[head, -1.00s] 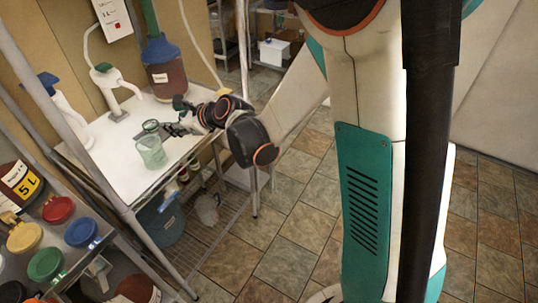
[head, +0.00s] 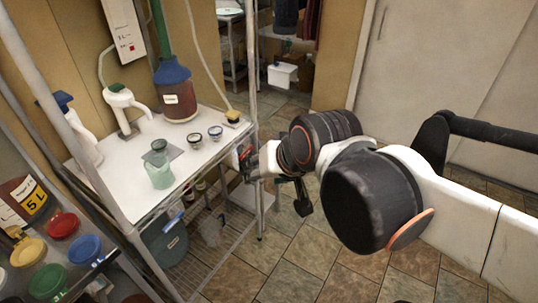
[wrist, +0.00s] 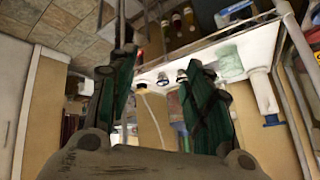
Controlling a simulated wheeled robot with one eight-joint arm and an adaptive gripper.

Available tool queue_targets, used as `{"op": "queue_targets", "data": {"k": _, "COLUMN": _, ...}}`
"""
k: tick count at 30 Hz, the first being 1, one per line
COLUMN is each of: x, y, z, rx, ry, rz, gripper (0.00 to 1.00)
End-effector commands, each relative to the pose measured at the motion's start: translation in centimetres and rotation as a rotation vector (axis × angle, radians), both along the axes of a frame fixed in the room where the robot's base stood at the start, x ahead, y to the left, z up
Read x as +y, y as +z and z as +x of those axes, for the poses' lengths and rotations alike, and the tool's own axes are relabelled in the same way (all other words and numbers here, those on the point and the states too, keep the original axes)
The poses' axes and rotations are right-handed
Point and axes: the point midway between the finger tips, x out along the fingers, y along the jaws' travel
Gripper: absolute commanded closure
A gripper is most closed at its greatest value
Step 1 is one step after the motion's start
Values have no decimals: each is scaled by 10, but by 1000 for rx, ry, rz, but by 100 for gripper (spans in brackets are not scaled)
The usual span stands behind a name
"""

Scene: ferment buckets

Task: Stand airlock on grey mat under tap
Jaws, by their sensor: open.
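A grey mat (head: 176,153) lies on the white bench top in front of the white tap (head: 124,101). A small clear greenish piece with a dark rim (head: 158,146), which looks like the airlock, is at the mat's left side. A larger pale green clear vessel (head: 160,174) stands just in front and partly overlaps it. It cannot be told whether the airlock rests fully on the mat. My gripper (head: 290,190) is off the bench's right edge, partly hidden by my arm. In the wrist view, my gripper (wrist: 160,60) is open with nothing between its fingers.
Two small dark-rimmed round items (head: 195,138) (head: 215,132) stand right of the mat. A rack post (head: 250,60) rises at the bench's right corner. Coloured lids (head: 62,223) fill the left shelf.

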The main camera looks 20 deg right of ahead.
Motion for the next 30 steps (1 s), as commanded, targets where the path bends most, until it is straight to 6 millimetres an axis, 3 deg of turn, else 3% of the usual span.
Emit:
{"op": "queue_targets", "data": {"k": 3, "x": -13, "y": -5, "z": -25, "rx": 12, "ry": 100, "rz": -133, "gripper": 54}}
{"op": "queue_targets", "data": {"k": 8, "x": -21, "y": -8, "z": -40, "rx": 25, "ry": 177, "rz": -229, "gripper": 54}}
{"op": "queue_targets", "data": {"k": 30, "x": -22, "y": -8, "z": -42, "rx": 26, "ry": 188, "rz": -240, "gripper": 54}}
